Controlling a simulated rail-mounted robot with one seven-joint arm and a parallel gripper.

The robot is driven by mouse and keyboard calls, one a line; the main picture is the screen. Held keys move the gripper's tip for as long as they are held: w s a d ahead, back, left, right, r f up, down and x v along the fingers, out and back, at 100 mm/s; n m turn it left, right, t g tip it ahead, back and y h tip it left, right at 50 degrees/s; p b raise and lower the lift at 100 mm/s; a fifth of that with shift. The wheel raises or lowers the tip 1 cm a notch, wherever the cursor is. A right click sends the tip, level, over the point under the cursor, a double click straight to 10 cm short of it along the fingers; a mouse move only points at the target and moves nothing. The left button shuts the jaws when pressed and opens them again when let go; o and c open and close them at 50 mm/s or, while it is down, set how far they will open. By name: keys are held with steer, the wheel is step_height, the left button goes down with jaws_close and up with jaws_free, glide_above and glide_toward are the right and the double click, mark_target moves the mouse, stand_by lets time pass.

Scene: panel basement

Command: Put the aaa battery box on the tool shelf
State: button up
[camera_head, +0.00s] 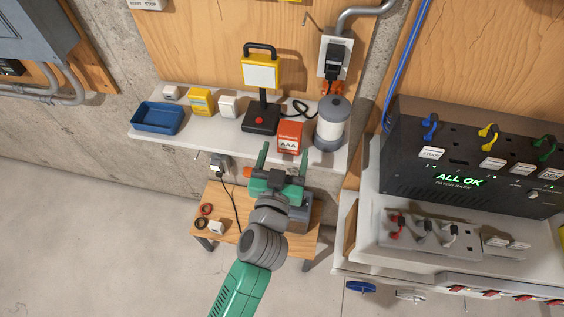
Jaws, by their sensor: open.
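The AAA battery box (289,137) is red-orange with a white label reading AAA. It stands upright on the grey wall shelf (186,143), between the black lamp base and a grey and white cylinder. My gripper (283,160) is green, with its two fingers apart and pointing up toward the shelf. It is in front of and below the box in the picture, and nothing shows between the fingers. Whether a finger touches the shelf edge or the box cannot be told. No other shelf is marked as the tool shelf.
The shelf also holds a blue tray (158,118), a yellow box (201,101), small white boxes, a work lamp (261,75) and the cylinder (332,125). A small wooden table (232,196) stands below. A patch rack (470,165) is at right. Floor at left is clear.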

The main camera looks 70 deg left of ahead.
steer(key=v, duration=0.3)
stand_by(0.4)
steer(key=w+d+r+m+t+h, duration=0.15)
steer(key=w+d+r+t, duration=0.35)
steer(key=r, duration=0.6)
steer(key=w+d+r+m+t+h, duration=0.1)
steer(key=w+d+r+m+t, duration=0.1)
steer(key=w+d+r, duration=0.7)
steer(key=s+d+r+m+t+h, duration=0.2)
steer(key=d+r+m+t+h, duration=0.2)
steer(key=d+r, duration=0.6)
steer(key=s+d+r+m+t+h, duration=0.2)
steer(key=d+r+h, duration=0.6)
steer(key=r, duration=0.5)
steer(key=d+m+t, duration=0.1)
steer(key=d+t, duration=0.1)
steer(key=shift+d+m, duration=0.35)
steer(key=shift+s+h, duration=0.1)
steer(key=shift+h, duration=0.15)
